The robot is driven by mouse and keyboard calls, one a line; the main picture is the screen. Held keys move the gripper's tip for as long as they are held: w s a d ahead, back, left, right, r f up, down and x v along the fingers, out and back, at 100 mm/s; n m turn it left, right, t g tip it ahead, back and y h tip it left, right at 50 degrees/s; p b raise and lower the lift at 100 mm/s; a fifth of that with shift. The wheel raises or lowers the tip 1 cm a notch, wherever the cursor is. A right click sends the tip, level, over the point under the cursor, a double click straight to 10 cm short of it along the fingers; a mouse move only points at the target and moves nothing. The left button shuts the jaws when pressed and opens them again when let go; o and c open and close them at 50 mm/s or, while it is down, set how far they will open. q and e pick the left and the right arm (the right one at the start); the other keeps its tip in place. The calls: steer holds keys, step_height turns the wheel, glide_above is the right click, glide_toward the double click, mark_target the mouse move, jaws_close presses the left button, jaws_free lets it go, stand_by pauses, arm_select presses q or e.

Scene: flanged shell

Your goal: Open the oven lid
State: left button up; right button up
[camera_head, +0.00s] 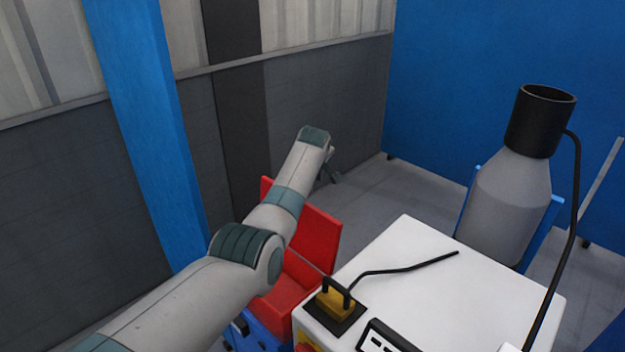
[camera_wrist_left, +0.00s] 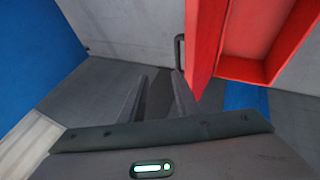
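The red thing that I take for the oven shows in the head view as a low red body (camera_head: 283,305) with a red panel, likely the lid (camera_head: 318,238), standing up behind it. My left forearm covers part of both. In the left wrist view a red panel (camera_wrist_left: 207,45) stands beside a hollow red part, with a dark handle (camera_wrist_left: 179,52) at its edge. My left gripper (camera_wrist_left: 159,76) is open and empty, its right fingertip close to the handle; contact cannot be told. In the head view the left gripper (camera_head: 331,172) is behind the panel's top, partly hidden by my wrist. My right gripper is out of view.
A white-topped unit (camera_head: 430,290) with a yellow, black-handled part (camera_head: 336,298) and a black cable stands right of the oven. A grey vessel with a black top (camera_head: 510,200) stands behind it. A blue post (camera_head: 160,140) and grey wall are behind my arm.

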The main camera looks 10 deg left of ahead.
arm_select(q)
step_height(320, 180, up, 7)
steer(key=s+d+p, duration=0.1)
steer(key=d+p, duration=0.1)
steer(key=p, duration=0.3)
steer(key=shift+s+f, duration=0.2)
steer(key=shift+s, duration=0.05)
stand_by(0.3)
steer(key=shift+d+r, duration=0.1)
stand_by(0.6)
steer(key=b+v, duration=0.7)
steer(key=v, duration=1)
steer(key=shift+s, duration=0.1)
steer(key=shift+s, duration=0.1)
